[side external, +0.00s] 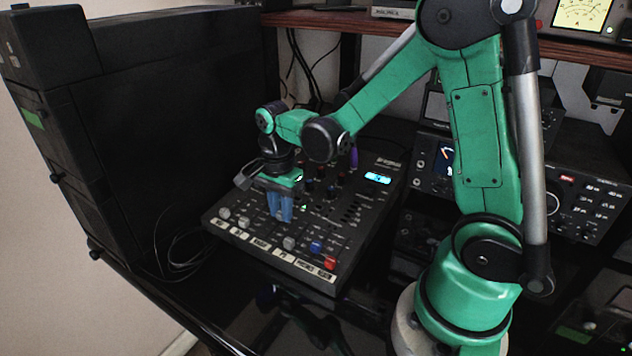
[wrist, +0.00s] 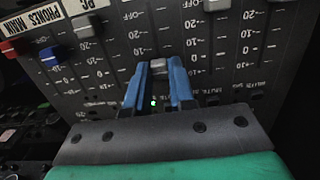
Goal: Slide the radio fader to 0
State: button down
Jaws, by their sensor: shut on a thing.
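The mixer (side external: 275,263) has a row of faders along its front, labelled on white tags. My gripper (side external: 281,215) points down over the third fader from the left, above the RADIO tag (side external: 260,243). In the wrist view its blue fingers (wrist: 159,88) stand on both sides of a grey fader cap (wrist: 159,66) and are shut on it. The cap is well down its track from the OFF mark, toward the printed 0 and +10. Its exact scale mark is partly hidden by the fingers. The side view hides this cap behind the fingers.
Grey caps (side external: 225,213) stand to the left of my gripper. A grey PC cap (side external: 289,243), a blue cap (side external: 316,247) and a red cap (side external: 330,261) stand to the right. Knobs rise behind. A tall black case (side external: 180,110) is on the left.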

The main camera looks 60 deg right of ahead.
jog(key=c, duration=0.7)
grip_release()
jog(key=shift+c, duration=0.2)
jog(key=shift+r, duration=0.1)
jog(key=shift+r, duration=2.75)
jog(key=shift+s+a+r+n+t, duration=0.2)
jog(key=shift+a+r+n+t, duration=0.15)
jog(key=shift+n, duration=0.35)
jog(key=s+a+r+n+t, duration=0.3)
jog(key=n+t, duration=0.3)
jog(key=n, duration=1)
jog(key=shift+s+a+n, duration=0.3)
jog(key=shift+s+a, duration=0.35)
jog(key=shift+s, duration=0.1)
